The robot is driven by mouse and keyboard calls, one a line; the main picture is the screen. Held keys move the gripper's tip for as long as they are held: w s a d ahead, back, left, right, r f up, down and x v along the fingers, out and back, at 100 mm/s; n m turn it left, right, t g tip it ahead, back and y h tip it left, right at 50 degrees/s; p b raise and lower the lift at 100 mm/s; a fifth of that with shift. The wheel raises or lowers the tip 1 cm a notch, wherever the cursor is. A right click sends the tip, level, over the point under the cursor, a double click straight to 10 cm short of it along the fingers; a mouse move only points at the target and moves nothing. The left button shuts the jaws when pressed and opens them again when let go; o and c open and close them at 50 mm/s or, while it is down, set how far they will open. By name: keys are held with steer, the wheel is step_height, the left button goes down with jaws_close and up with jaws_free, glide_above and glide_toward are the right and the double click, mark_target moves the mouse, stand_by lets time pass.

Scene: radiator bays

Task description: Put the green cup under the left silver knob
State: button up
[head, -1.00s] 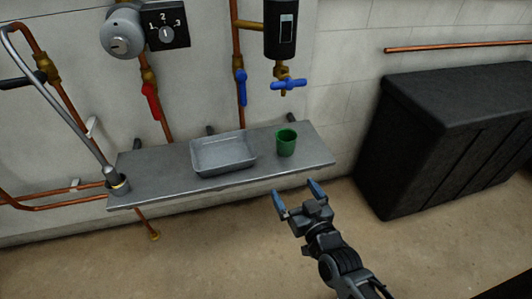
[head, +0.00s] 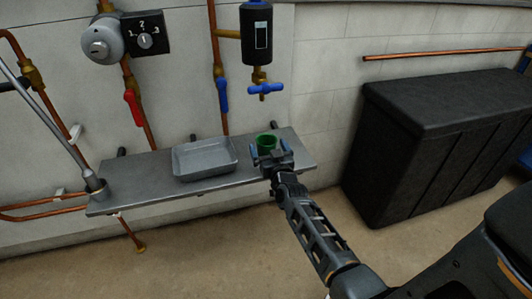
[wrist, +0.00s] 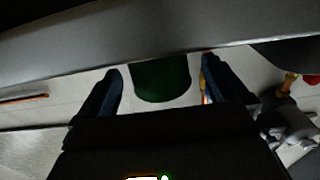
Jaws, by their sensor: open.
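The green cup (head: 267,142) stands upright near the right end of the grey wall shelf (head: 133,183). My gripper (head: 270,151) is open, its blue fingertips just in front of the cup and partly covering it. In the wrist view the cup (wrist: 161,78) shows inverted between the two fingers (wrist: 158,82), with a gap on each side. I cannot tell how deep it sits between them. The large round silver knob (head: 102,40) is on the wall at upper left, above the shelf's left part. A small silver dial (head: 145,41) on a numbered black plate is right of it.
A grey tray (head: 204,160) stands mid-shelf, left of the cup. A slanted metal rod (head: 50,125) rises from the shelf's left end. A red lever (head: 134,108) and blue handles (head: 265,88) are above. A black chest (head: 435,140) stands right.

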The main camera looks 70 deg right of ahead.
steer(key=shift+x, duration=1.3)
steer(key=shift+f, duration=0.1)
steer(key=shift+c, duration=0.3)
steer(key=c, duration=1)
steer(key=shift+c, duration=0.2)
